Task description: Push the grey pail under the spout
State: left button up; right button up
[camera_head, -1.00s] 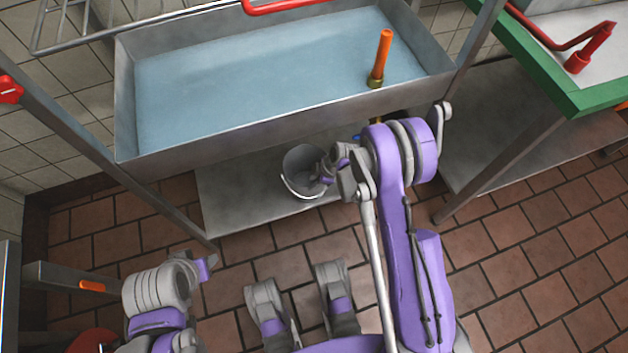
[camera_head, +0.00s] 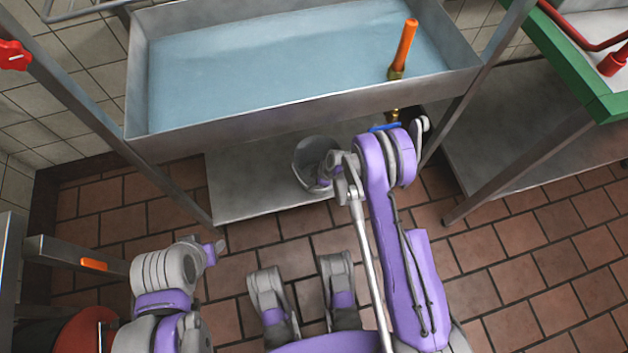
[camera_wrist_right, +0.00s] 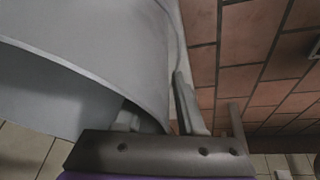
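The grey pail (camera_head: 308,165) stands upright on the low metal shelf under the sink, left of the spout. The spout is a brass pipe (camera_head: 392,116) with a blue handle below the sink's right part. My right gripper (camera_head: 326,178) is at the pail's right front side, partly hidden by its own wrist. In the right wrist view the pail (camera_wrist_right: 90,45) fills the upper left, very close to the fingers (camera_wrist_right: 160,115); firm contact or grip is unclear. My left gripper (camera_head: 214,249) is low at the left, away from the pail, with its opening unclear.
The sink (camera_head: 290,65) of bluish water overhangs the shelf (camera_head: 240,195). Metal legs (camera_head: 480,85) bound the stand. A green-edged counter (camera_head: 590,85) stands at right. Bare shelf lies left of the pail, and tiled floor (camera_head: 520,235) is open in front.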

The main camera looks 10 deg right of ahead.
grip_shut()
dwell(1.4)
